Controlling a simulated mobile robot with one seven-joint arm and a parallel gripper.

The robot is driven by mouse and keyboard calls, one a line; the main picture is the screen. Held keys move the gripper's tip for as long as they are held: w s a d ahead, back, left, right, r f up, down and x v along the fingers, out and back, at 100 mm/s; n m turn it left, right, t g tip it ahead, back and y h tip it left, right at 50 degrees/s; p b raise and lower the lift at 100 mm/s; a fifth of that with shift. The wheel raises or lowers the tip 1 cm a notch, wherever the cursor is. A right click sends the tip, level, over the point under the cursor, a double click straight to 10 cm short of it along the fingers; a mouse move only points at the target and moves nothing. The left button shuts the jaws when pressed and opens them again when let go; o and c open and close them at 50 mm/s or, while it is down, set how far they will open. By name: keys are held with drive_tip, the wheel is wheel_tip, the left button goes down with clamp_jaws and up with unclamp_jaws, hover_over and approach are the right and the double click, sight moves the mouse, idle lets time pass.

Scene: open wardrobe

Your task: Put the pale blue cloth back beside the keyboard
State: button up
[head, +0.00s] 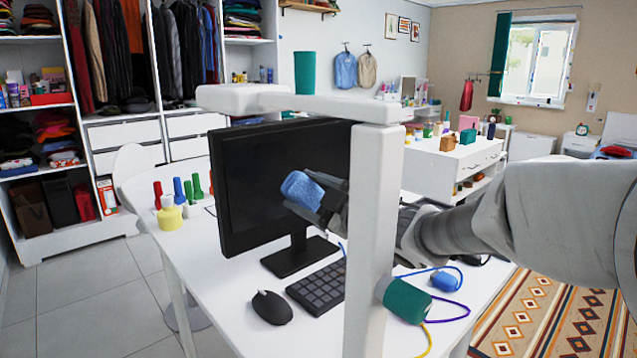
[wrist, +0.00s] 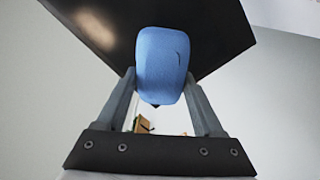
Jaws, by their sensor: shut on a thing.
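My gripper (head: 318,200) is shut on the pale blue cloth (head: 301,188), a rolled or folded bundle held in the air in front of the monitor. In the wrist view the cloth (wrist: 161,62) sits between the two fingertips, with the dark monitor screen (wrist: 110,25) behind it. The keyboard (head: 318,287) lies on the white desk below and is partly hidden by a white post. The cloth is above the desk and apart from the keyboard.
The black monitor (head: 270,170) stands behind the keyboard. A black mouse (head: 272,307) lies left of the keyboard. A white post (head: 372,240) stands in front. Blue and yellow cables (head: 445,282) lie at right. Several coloured bottles (head: 180,195) stand at the desk's left.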

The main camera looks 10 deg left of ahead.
drive_tip(key=shift+w+d+r+p, duration=0.1)
drive_tip(key=shift+d+r+p, duration=0.05)
drive_tip(key=shift+r+p, duration=0.25)
drive_tip(key=w+d+r+m+t+h+p, duration=0.1)
drive_tip(key=d+r+m+t+h+p, duration=0.1)
drive_tip(key=d+p, duration=0.5)
drive_tip(key=w+d+r+m+t+h+p, duration=0.2)
drive_tip(key=d+h+p, duration=0.4)
drive_tip(key=p, duration=0.6)
drive_tip(key=w+d+r+m+t+h+p, duration=0.2)
drive_tip(key=d+r+m+h+p, duration=0.2)
drive_tip(key=d+p, duration=0.6)
drive_tip(key=shift+w+m+h, duration=0.25)
drive_tip(key=shift+m+h, duration=0.25)
drive_tip(key=shift+m, duration=0.2)
